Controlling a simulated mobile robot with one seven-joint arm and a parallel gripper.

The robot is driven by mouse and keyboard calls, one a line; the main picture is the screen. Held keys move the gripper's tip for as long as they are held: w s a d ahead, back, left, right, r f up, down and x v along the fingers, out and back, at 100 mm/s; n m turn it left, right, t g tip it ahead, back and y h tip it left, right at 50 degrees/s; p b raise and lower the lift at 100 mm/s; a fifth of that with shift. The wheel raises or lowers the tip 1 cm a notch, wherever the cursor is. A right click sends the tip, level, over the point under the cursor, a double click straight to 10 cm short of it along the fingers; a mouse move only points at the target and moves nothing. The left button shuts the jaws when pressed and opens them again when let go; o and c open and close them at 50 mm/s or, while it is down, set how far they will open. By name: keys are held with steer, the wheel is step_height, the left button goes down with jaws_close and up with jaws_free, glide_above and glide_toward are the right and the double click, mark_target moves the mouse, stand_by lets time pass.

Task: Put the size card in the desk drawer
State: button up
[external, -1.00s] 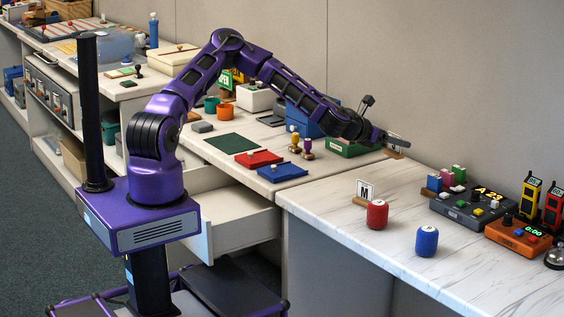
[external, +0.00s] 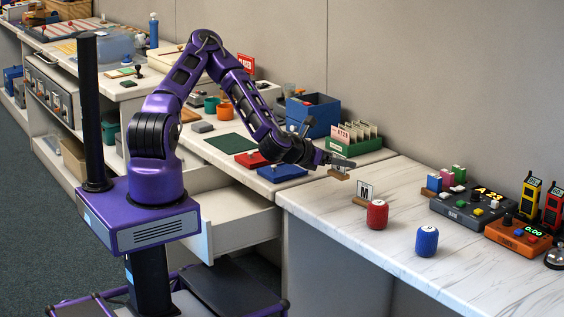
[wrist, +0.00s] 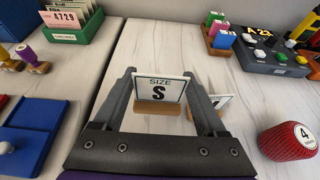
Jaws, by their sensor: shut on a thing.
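The size card (wrist: 160,90) is a white card marked "SIZE S" on a wooden foot. My gripper (wrist: 162,88) is shut on it, with a finger at each side in the wrist view. In the external view my gripper (external: 341,164) holds it near the seam between the two desk tops, and its wooden foot (external: 339,175) shows below the fingers. The desk drawer (external: 240,220) is pulled open under the left desk top, in front of and below the gripper. The part of its inside that shows looks empty.
A second card marked "M" (external: 365,191) stands close to the right of the gripper, near a red can (external: 377,214) and a blue can (external: 427,241). Blue tray (external: 283,173) and green card box (external: 355,145) sit on the left desk top. The desk edge lies above the drawer.

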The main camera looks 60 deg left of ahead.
step_height(320, 180, up, 9)
steer(key=shift+r, duration=0.15)
steer(key=shift+d+r, duration=0.1)
steer(key=shift+r, duration=0.2)
steer(key=w+d+f, duration=0.4)
steer(key=d, duration=0.4)
steer(key=w+d+f, duration=0.3)
steer(key=w+d, duration=0.1)
steer(key=d, duration=0.4)
steer(key=d+r+p, duration=0.1)
steer(key=d+r, duration=0.3)
steer(key=d, duration=0.5)
steer(key=d+r+p, duration=0.1)
steer(key=d+r, duration=0.2)
steer(key=d, duration=0.6)
steer(key=f, duration=0.7)
steer(key=w+f, duration=0.1)
steer(key=f, duration=0.2)
steer(key=shift+a+f+b, duration=0.1)
steer(key=shift+f+b, duration=0.2)
steer(key=shift+b, duration=0.1)
steer(key=shift+f, duration=2.2)
